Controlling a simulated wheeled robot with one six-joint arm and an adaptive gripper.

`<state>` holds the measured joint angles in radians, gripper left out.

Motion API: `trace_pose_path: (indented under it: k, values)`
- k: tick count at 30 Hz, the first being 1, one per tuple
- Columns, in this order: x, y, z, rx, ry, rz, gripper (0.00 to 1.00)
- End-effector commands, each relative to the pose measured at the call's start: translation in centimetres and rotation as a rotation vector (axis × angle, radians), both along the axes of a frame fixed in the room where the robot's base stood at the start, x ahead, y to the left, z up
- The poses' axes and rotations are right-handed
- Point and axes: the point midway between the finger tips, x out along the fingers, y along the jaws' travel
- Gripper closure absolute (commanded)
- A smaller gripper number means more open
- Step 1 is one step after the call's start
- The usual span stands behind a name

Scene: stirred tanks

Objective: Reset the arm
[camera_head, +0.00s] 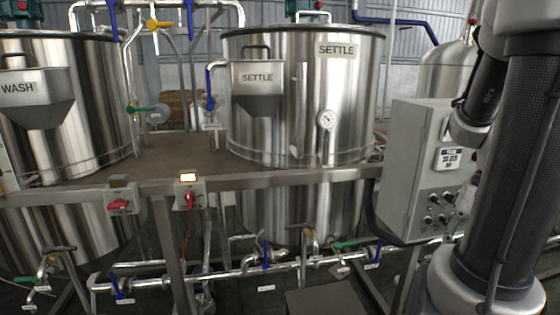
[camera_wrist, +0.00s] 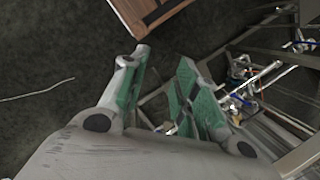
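My arm (camera_head: 510,165) fills the right edge of the head view, with its lower links upright and an upper link bent to the left of them. My gripper is not visible in the head view. In the wrist view my gripper (camera_wrist: 162,85) shows two fingers with green inner pads. The fingers stand apart with a gap between them, and nothing is held in the gap. Dark floor and metal framework lie beyond the fingertips.
A steel tank marked SETTLE (camera_head: 300,110) and a tank marked WASH (camera_head: 70,100) stand behind a metal rail (camera_head: 250,181). A grey control box (camera_head: 418,165) stands close to my arm. Pipes with blue-handled valves (camera_head: 265,255) run low in front. A wooden-topped object (camera_wrist: 135,12) lies beyond the gripper.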

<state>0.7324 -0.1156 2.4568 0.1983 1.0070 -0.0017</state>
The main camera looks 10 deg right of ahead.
Motion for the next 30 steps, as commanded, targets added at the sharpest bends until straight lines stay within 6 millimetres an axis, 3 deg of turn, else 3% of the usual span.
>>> trace_pose_path:
  k: [6,13,18,30]
  values:
    - [2.4,3.3,6.4,-0.295,-0.191,0.438,0.70]
    - [4.0,8.9,11.0,-0.391,-0.440,0.714,0.70]
    - [4.5,10.7,11.7,-0.386,-0.492,0.793,0.70]
    - [4.5,10.8,11.7,-0.384,-0.492,0.797,0.70]
